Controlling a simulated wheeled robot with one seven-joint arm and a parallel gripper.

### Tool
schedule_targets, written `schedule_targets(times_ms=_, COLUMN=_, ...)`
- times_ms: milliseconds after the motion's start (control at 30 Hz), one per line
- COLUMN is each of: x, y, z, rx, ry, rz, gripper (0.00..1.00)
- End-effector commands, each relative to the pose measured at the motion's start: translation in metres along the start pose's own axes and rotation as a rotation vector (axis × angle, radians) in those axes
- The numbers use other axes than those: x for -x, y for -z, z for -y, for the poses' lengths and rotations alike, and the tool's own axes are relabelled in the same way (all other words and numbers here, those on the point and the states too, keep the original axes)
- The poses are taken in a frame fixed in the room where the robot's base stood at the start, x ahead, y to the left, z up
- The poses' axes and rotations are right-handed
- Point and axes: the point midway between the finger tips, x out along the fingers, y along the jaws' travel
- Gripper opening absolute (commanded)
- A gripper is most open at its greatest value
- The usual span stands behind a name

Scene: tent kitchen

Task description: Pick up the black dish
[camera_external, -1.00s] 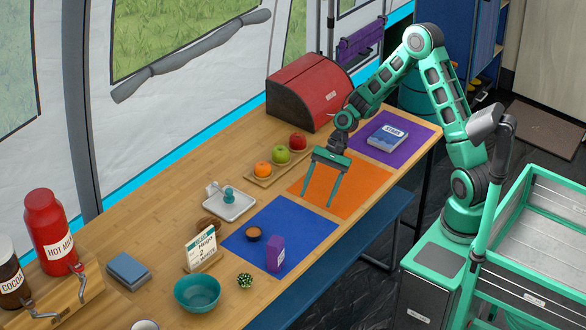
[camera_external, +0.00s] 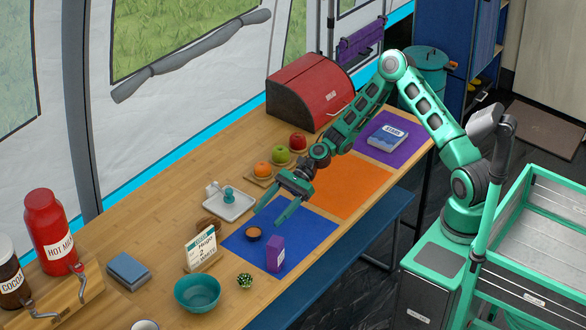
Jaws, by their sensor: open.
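The black dish (camera_external: 253,234) is a small, dark round bowl with a brownish inside. It sits upright on the blue mat (camera_external: 306,227), near the mat's left part. My gripper (camera_external: 268,212) is open and empty. Its two green fingers point down and to the left, over the upper part of the blue mat.
A purple box (camera_external: 276,253) stands close to the right of the dish. A white tray (camera_external: 231,207) with a teal-handled item lies behind it. A sign (camera_external: 201,251), a small plant (camera_external: 245,281) and a teal bowl (camera_external: 197,293) stand to the left and front. The orange mat (camera_external: 352,187) is bare.

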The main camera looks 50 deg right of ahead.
Motion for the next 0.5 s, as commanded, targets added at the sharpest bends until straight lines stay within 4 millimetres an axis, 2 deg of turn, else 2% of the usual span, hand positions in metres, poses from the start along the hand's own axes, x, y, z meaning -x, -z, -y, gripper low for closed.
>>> schedule_targets(times_ms=100, x=-0.016, y=0.001, z=-0.001, rx=0.0, ry=-0.002, rz=-0.001, gripper=0.63)
schedule_targets(times_ms=333, x=-0.03, y=0.001, z=-0.001, rx=0.001, ry=-0.002, rz=-0.001, gripper=0.63)
schedule_targets(times_ms=500, x=-0.054, y=0.002, z=-0.001, rx=0.002, ry=-0.003, rz=-0.001, gripper=0.63)
